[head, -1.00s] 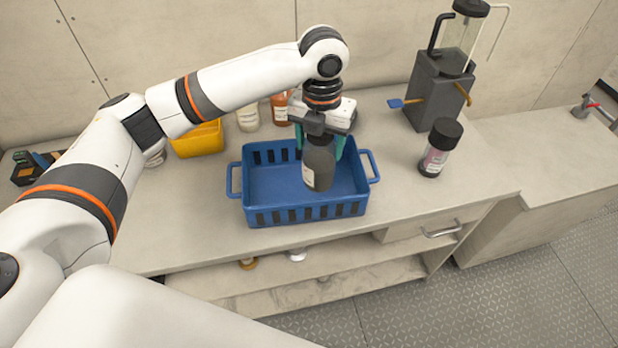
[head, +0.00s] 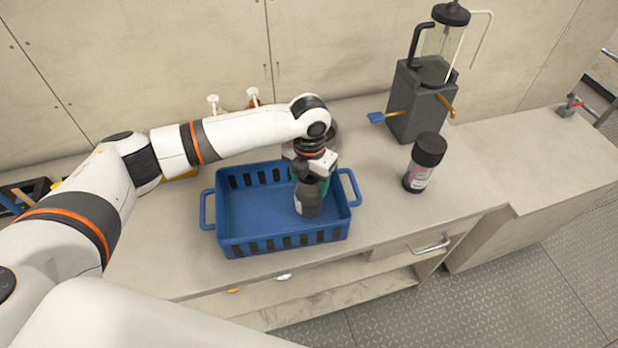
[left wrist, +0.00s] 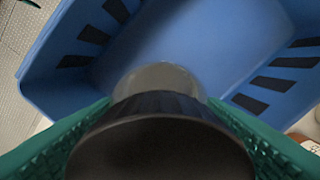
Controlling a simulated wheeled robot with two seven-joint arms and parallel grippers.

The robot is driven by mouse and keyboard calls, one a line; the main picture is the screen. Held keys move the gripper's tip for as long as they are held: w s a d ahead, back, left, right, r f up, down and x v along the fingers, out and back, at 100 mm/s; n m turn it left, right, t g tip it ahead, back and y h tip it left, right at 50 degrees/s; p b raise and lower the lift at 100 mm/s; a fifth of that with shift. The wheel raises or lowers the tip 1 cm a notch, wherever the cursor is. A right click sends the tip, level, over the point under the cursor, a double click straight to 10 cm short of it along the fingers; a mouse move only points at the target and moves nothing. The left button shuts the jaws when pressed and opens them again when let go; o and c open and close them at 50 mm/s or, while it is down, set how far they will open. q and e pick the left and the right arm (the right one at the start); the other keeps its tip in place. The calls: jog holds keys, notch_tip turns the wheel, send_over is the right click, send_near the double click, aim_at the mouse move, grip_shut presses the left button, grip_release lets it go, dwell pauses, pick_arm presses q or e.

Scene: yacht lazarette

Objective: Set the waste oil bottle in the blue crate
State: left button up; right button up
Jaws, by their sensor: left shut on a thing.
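The waste oil bottle (head: 307,199) is dark grey with a pale label too small to read. It is upright inside the blue crate (head: 232,244), toward the crate's right side. My left gripper (head: 310,178) is above it, shut on its upper part. In the left wrist view the green-padded fingers flank the bottle's black cap (left wrist: 160,145), with the blue crate floor (left wrist: 185,45) beyond. Whether the bottle's base touches the crate floor is hidden. My right gripper is not in view.
A black-capped jar (head: 424,165) stands on the counter (head: 395,222) right of the crate. Behind it is a grey device with a clear cylinder (head: 416,102). Bottles behind my left arm are mostly hidden. The counter right of the crate has free room.

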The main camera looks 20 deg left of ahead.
pick_arm(q)
jog(key=shift+s+f, duration=0.1)
jog(key=shift+f, duration=0.25)
jog(key=o, duration=1.2)
jog(key=shift+o, duration=0.2)
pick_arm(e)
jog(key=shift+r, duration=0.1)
pick_arm(q)
notch_tip(320, 180, up, 11)
jog(key=b, duration=0.3)
jog(key=shift+r, duration=0.65)
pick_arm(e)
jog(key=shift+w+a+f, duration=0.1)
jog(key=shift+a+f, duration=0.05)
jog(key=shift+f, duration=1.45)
